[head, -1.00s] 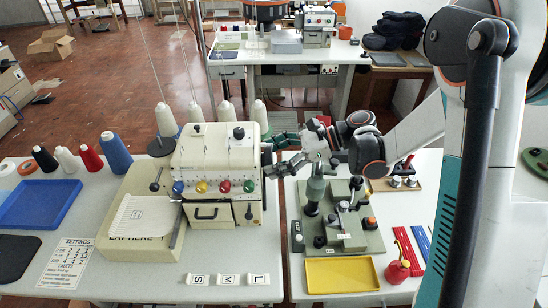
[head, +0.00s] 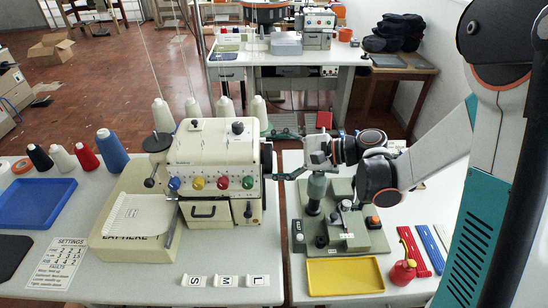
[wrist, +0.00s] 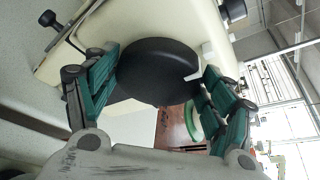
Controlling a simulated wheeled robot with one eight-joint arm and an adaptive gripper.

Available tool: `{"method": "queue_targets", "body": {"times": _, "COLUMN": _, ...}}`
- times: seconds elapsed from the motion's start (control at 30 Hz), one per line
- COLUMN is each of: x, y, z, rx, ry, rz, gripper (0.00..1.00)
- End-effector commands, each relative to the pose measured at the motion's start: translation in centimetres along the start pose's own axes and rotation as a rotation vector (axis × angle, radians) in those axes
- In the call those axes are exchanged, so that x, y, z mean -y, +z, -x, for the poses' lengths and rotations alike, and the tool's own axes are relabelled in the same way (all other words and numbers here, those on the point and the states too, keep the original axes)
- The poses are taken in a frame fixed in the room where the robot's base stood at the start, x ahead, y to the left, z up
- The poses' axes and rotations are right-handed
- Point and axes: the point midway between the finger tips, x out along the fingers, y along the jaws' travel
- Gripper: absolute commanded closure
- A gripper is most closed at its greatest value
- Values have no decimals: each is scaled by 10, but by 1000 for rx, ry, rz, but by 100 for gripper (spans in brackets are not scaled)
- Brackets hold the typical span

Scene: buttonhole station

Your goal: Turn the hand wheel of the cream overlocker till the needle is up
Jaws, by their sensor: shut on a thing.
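The cream overlocker (head: 215,150) stands on the near table, with a row of coloured knobs on its front. Its black hand wheel (head: 267,160) is on the right side. In the wrist view the wheel (wrist: 155,72) fills the space between my teal fingers and has a white mark near its right edge. My gripper (head: 278,157) is shut on the wheel, one finger on each side of its rim; it also shows in the wrist view (wrist: 163,75). The needle cannot be made out in either view.
A green-grey machine (head: 345,225) stands close below my wrist, on the table to the right. A yellow tray (head: 345,276) and a red oil can (head: 403,270) are in front of it. Thread cones (head: 163,116) stand behind the overlocker.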

Motion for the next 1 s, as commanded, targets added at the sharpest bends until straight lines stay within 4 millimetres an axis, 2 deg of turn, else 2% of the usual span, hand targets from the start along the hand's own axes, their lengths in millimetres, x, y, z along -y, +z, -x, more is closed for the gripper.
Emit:
{"method": "queue_targets", "body": {"times": 0.57, "x": -1, "y": 0, "z": 0, "rx": -1, "ry": -10, "rz": 31, "gripper": 48}}
{"method": "queue_targets", "body": {"times": 0.6, "x": -1, "y": 0, "z": 0, "rx": -1, "ry": -10, "rz": 31, "gripper": 18}}
{"method": "queue_targets", "body": {"times": 0.67, "x": -1, "y": 0, "z": 0, "rx": -1, "ry": -10, "rz": 30, "gripper": 4}}
{"method": "queue_targets", "body": {"times": 1.0, "x": 0, "y": 0, "z": 0, "rx": 0, "ry": -11, "rz": 30, "gripper": 4}}
